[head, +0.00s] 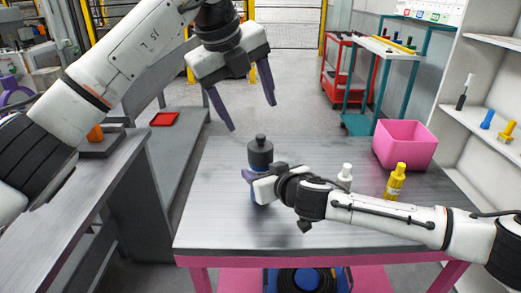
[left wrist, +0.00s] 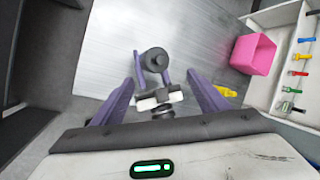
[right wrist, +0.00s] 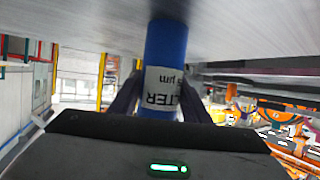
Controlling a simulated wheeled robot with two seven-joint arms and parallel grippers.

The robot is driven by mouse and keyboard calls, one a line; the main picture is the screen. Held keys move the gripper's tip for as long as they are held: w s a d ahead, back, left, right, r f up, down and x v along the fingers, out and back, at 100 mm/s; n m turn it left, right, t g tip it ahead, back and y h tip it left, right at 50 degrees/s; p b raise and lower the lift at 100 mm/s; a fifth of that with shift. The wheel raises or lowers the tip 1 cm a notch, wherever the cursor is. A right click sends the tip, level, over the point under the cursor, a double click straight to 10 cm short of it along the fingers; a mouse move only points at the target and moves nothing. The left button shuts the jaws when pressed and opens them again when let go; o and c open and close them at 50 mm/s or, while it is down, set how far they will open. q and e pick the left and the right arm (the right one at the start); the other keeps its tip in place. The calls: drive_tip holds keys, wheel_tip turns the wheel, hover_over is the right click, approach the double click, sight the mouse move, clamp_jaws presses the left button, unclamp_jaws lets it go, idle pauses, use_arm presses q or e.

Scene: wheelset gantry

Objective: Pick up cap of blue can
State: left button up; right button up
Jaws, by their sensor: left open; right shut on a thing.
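The blue can stands upright on the metal table (head: 220,215), and its blue body with a white label (right wrist: 162,60) shows in the right wrist view. Its dark grey cap (head: 260,152) with a small knob is on top; the cap also shows from above in the left wrist view (left wrist: 154,60). My right gripper (head: 252,185) is shut around the can body from the right, below the cap. My left gripper (head: 252,112) is open and empty, above the cap with its fingers pointing down. The lower part of the can is mostly hidden behind my right gripper.
A white bottle (head: 345,175) and a yellow bottle (head: 396,182) stand on the table behind my right arm. A pink bin (head: 405,145) is at the table's far right. Shelves (head: 490,128) with small items are at the right. The table's left part is clear.

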sight(258, 138)
use_arm(q)
drive_tip(key=f+m, duration=0.2)
drive_tip(key=m, duration=0.1)
drive_tip(key=w+f+m, duration=0.1)
drive_tip(key=f+m, duration=0.2)
drive_tip(key=m, duration=0.1)
drive_tip(key=w+d+f+m, duration=0.1)
drive_tip(key=f+m, duration=0.1)
drive_tip(key=m, duration=0.2)
drive_tip(key=shift+w+f+y, duration=0.1)
drive_tip(key=shift+f+y, duration=0.15)
drive_tip(key=shift+y, duration=0.15)
drive_tip(key=shift+w+d+x, duration=0.1)
drive_tip(key=shift+w+x, duration=0.1)
drive_tip(key=shift+x, duration=1.1)
drive_tip(key=shift+w+d+x, duration=0.1)
drive_tip(key=shift+w+x, duration=0.05)
drive_tip(key=shift+x, duration=1.2)
drive_tip(key=shift+r, duration=0.2)
drive_tip(key=c, duration=0.9)
